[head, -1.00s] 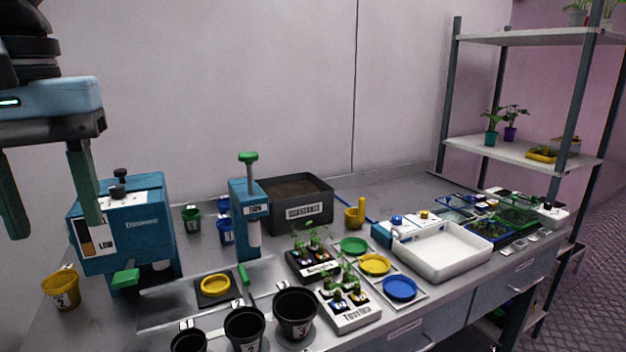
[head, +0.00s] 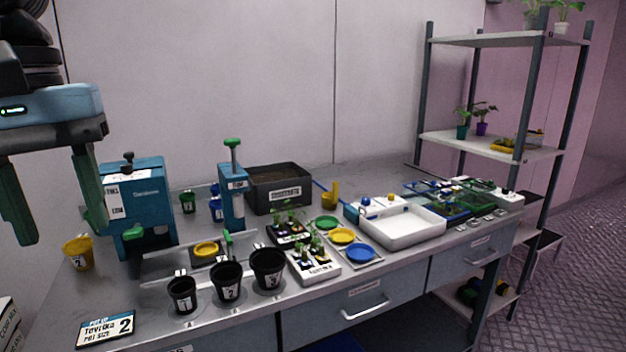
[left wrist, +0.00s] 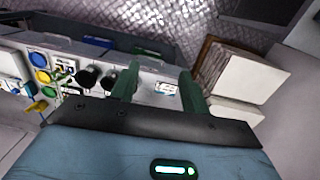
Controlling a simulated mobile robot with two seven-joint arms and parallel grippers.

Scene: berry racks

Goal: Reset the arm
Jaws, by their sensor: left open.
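My left gripper (head: 52,196) hangs at the left of the head view, with its two green fingers spread apart and nothing between them. It is above and in front of the left end of the grey workbench (head: 230,320). In the left wrist view the same gripper (left wrist: 158,84) points down over the bench edge and floor, its fingers apart and empty. My right gripper is not in any view.
A blue machine (head: 140,205), a yellow cup (head: 78,252) and a label card (head: 106,329) are near the left arm. Black pots (head: 228,281), seedling trays and a white basin (head: 402,228) fill the bench. A shelf rack (head: 490,145) stands right. Boxes (left wrist: 240,75) show in the wrist view.

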